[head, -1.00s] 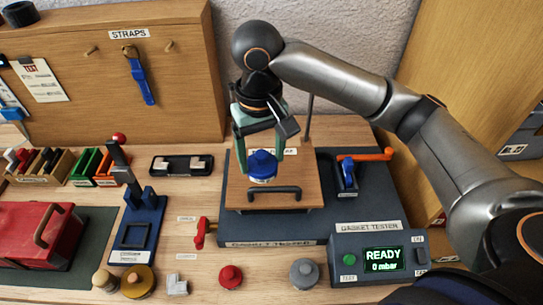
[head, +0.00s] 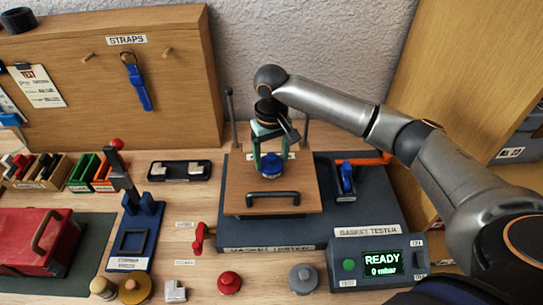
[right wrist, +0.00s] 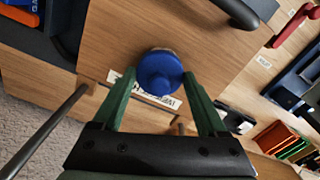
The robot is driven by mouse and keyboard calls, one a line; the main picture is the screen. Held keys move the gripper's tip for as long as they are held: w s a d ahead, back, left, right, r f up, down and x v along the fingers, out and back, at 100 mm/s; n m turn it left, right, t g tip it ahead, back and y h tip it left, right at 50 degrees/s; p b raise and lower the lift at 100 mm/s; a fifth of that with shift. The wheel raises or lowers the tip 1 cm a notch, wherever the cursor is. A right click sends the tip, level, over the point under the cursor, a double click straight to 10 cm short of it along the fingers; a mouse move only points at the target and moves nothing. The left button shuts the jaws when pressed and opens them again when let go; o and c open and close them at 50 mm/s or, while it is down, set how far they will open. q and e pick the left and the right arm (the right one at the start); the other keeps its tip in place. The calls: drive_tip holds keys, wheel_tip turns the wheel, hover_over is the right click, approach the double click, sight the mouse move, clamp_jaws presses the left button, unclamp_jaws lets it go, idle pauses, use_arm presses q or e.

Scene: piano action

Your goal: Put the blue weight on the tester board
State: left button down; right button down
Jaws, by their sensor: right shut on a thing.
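The blue weight (head: 272,165) is between the fingers of my right gripper (head: 270,158), over the back half of the wooden tester board (head: 240,185). In the right wrist view, the weight's round blue top (right wrist: 160,72) shows between the two green fingers (right wrist: 158,80), with the board (right wrist: 110,45) behind it. The gripper is shut on the weight. The weight is at or just above the board; I cannot tell whether it touches. A white label on the board is partly hidden behind it. My left gripper is not in view.
A black handle (head: 273,197) stands on the board's front part. Upright posts (head: 231,115) rise behind the board. A blue clamp with an orange lever (head: 346,178) is at its right. The tester console (head: 378,260) reads READY, 0 mbar. Red (head: 229,283) and grey (head: 303,278) weights stand in front.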

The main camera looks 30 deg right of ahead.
sight(271, 156)
drive_tip(key=shift+f, duration=0.1)
drive_tip(key=shift+f, duration=0.15)
unclamp_jaws()
wheel_tip(271, 156, up, 12)
idle(0.7)
